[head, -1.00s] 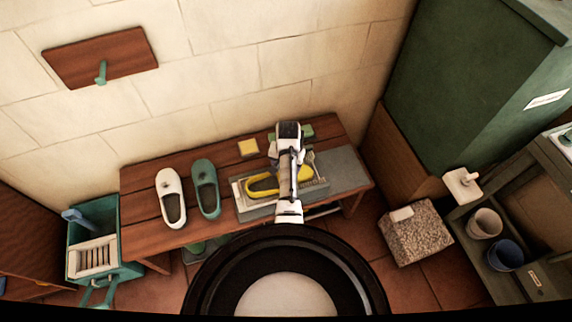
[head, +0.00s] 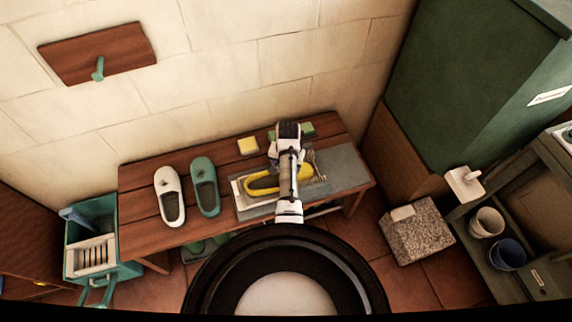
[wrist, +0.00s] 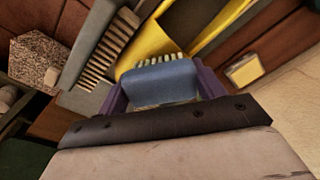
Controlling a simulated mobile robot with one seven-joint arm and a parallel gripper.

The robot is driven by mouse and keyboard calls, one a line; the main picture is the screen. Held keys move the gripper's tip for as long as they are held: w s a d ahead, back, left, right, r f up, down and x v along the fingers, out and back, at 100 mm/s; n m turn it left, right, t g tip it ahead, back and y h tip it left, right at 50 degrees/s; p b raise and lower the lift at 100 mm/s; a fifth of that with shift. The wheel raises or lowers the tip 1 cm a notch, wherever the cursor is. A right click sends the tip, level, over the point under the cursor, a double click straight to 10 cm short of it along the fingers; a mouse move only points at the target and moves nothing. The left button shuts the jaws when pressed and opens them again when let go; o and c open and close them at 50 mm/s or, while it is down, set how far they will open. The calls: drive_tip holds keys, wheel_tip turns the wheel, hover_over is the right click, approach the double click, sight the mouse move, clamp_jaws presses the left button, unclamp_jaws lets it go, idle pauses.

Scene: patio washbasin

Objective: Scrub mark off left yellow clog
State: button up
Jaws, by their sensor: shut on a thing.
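A yellow clog (head: 262,184) lies on a pale tray (head: 241,196) on the wooden bench, partly hidden by my arm. In the wrist view, yellow clog surface (wrist: 148,42) shows just beyond my gripper. My gripper (wrist: 162,90) is shut on a blue brush (wrist: 158,76) with pale bristles pointing away from me toward the clog. The bristles overlap the clog's edge in the picture; I cannot tell whether they touch it. No mark can be made out on the visible yellow surface. In the head view my arm hides the brush.
A white clog (head: 170,197) and a green clog (head: 205,187) stand left on the bench. A yellow sponge (head: 248,146) lies behind the tray. A speckled block (head: 417,232) stands right of the bench.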

drive_tip(key=shift+f, duration=0.55)
drive_tip(key=shift+d, duration=0.1)
